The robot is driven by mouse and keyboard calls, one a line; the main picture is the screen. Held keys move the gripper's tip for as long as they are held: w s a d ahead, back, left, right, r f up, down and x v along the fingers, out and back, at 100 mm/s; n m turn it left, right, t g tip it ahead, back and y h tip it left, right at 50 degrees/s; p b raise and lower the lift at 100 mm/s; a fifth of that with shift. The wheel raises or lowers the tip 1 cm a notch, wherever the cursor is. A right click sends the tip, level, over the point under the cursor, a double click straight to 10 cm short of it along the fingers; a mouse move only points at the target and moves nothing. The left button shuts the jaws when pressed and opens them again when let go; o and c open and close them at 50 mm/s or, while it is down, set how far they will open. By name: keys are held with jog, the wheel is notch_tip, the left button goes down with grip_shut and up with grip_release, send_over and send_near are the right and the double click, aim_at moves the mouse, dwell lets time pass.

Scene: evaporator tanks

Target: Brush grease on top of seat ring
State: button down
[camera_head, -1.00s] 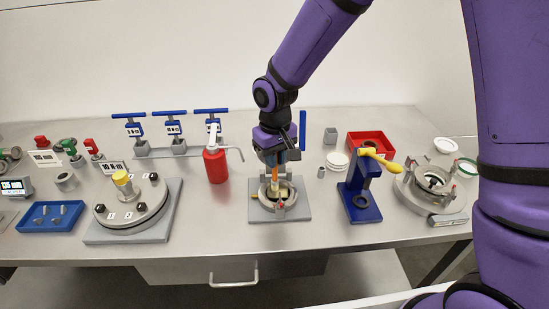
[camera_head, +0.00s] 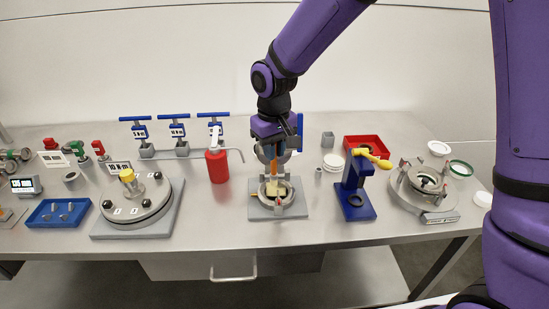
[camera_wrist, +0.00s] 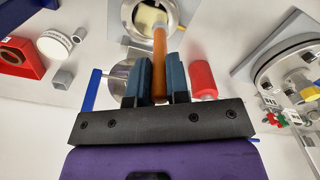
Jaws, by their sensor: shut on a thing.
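My gripper (camera_head: 273,160) is above the middle of the table, pointing down. In the wrist view, my gripper (camera_wrist: 160,75) is shut on the orange-brown handle of a brush (camera_wrist: 159,48). The brush's pale end reaches toward a round metal seat fixture (camera_head: 278,193) on a square grey plate. The fixture also shows at the top of the wrist view (camera_wrist: 178,14), with something cream-coloured at its centre. The brush tip is over or inside the fixture; I cannot tell whether it touches the seat ring, and the ring itself is not clearly distinguishable.
A red pump bottle (camera_head: 217,166) stands left of the fixture. A red bin (camera_head: 362,147) is behind the press.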

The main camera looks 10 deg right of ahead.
jog(key=shift+r, duration=1.35)
jog(key=shift+d, duration=0.15)
